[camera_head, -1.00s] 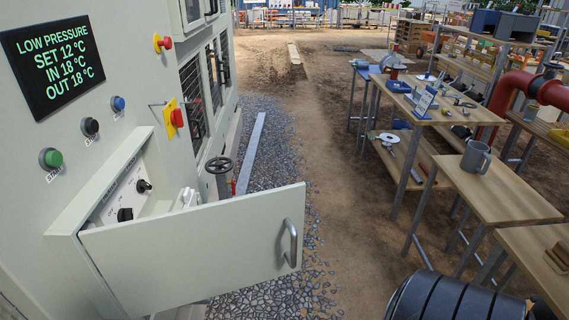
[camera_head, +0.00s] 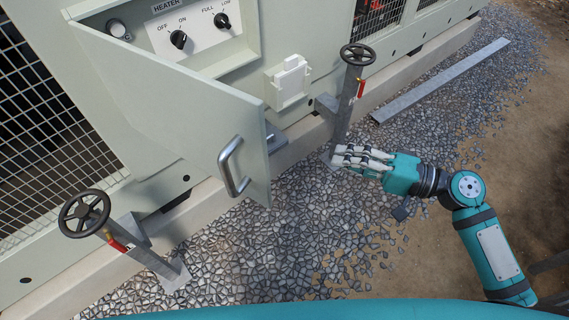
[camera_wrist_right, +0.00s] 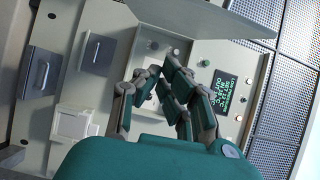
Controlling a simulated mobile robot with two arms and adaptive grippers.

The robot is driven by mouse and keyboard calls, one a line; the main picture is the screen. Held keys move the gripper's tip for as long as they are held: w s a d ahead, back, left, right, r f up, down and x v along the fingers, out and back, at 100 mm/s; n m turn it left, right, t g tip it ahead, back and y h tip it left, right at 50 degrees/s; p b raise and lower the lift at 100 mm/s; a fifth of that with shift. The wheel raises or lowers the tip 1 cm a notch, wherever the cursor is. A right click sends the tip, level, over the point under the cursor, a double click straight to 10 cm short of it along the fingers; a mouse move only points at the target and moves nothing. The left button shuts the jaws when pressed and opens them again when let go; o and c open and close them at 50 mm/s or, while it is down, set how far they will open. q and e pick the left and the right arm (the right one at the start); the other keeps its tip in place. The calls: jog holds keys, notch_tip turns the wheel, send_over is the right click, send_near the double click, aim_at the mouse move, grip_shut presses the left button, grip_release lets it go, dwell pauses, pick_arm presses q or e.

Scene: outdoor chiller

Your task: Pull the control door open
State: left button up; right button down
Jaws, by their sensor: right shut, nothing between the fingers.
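The control door (camera_head: 190,110) is a pale grey panel with a metal bar handle (camera_head: 229,166) near its free edge. It stands swung out from the cabinet, and the heater control panel (camera_head: 200,30) with black knobs shows behind it. My right gripper (camera_head: 338,160) is shut and empty, to the right of the door and apart from the handle, above the gravel. Its fingers (camera_wrist_right: 163,92) also show in the right wrist view, with the cabinet face and its green-lettered display (camera_wrist_right: 225,92) beyond. My left gripper is out of view.
Two posts with black handwheels stand by the cabinet base, one left of the door (camera_head: 84,213) and one right of it (camera_head: 357,55). A white latch box (camera_head: 290,82) sits on the cabinet.

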pick_arm(q)
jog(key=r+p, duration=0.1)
jog(key=p, duration=0.1)
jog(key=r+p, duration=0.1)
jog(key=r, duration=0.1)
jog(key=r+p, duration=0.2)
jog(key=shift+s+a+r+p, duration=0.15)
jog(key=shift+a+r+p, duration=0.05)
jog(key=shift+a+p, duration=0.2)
pick_arm(e)
jog(key=a+r, duration=0.1)
jog(key=a, duration=1.1)
jog(key=shift+s+r+g, duration=0.2)
jog(key=shift+r+g, duration=0.05)
jog(key=shift+g, duration=0.05)
